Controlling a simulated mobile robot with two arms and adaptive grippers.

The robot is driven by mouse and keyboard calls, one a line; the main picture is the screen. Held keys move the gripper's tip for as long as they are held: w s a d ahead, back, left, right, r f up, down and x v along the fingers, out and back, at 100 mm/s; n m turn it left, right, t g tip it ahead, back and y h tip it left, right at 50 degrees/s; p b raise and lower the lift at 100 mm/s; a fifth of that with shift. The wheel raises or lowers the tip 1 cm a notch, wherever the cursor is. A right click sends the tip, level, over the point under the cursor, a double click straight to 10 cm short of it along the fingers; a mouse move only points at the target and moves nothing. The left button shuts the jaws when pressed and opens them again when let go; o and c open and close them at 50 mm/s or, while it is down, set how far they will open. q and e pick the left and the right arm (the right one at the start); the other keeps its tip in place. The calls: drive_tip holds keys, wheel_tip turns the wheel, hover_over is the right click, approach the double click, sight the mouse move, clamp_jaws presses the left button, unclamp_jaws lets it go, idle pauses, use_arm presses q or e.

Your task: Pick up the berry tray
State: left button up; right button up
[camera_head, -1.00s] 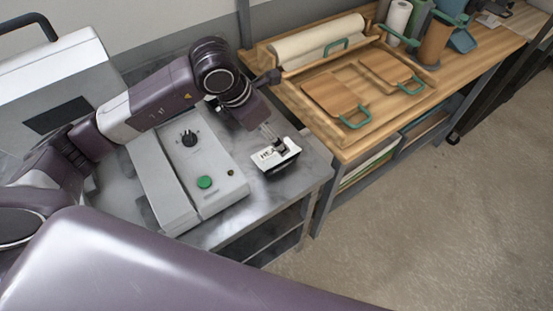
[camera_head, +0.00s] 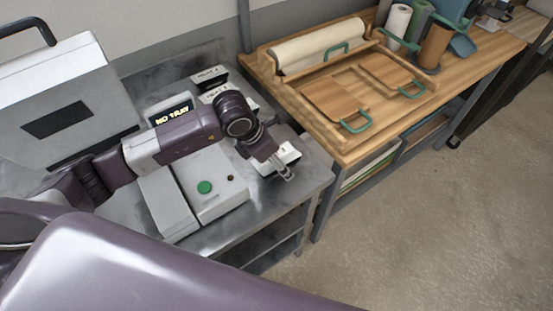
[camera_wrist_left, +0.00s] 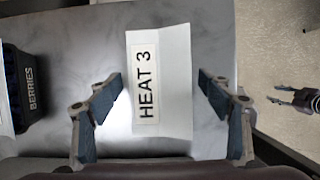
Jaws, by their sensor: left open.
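The berry tray (camera_wrist_left: 24,85) is a dark blue piece with "BERRIES" on its side, partly cut off at the left edge of the left wrist view. I cannot make it out in the head view. My left gripper (camera_head: 287,174) is at the front right corner of the metal table. In the left wrist view my left gripper (camera_wrist_left: 158,98) is open and empty, its fingers either side of a white "HEAT 3" plate (camera_wrist_left: 176,80) in the picture. The tray lies left of both fingers, apart from them. What looks like my right gripper (camera_wrist_left: 282,98) shows small at the right; its jaws are unclear.
A grey sealing machine with a green button (camera_head: 204,187) and a "NO TRAY" display (camera_head: 172,114) fills the metal table (camera_head: 262,221). A wooden bench (camera_head: 345,151) with boards and a paper roll is at the right.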

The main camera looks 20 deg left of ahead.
use_arm(q)
drive_tip(key=shift+w+d+f, duration=0.1)
drive_tip(key=shift+f, duration=0.05)
drive_tip(key=c, duration=1.3)
drive_tip(key=shift+c, duration=0.2)
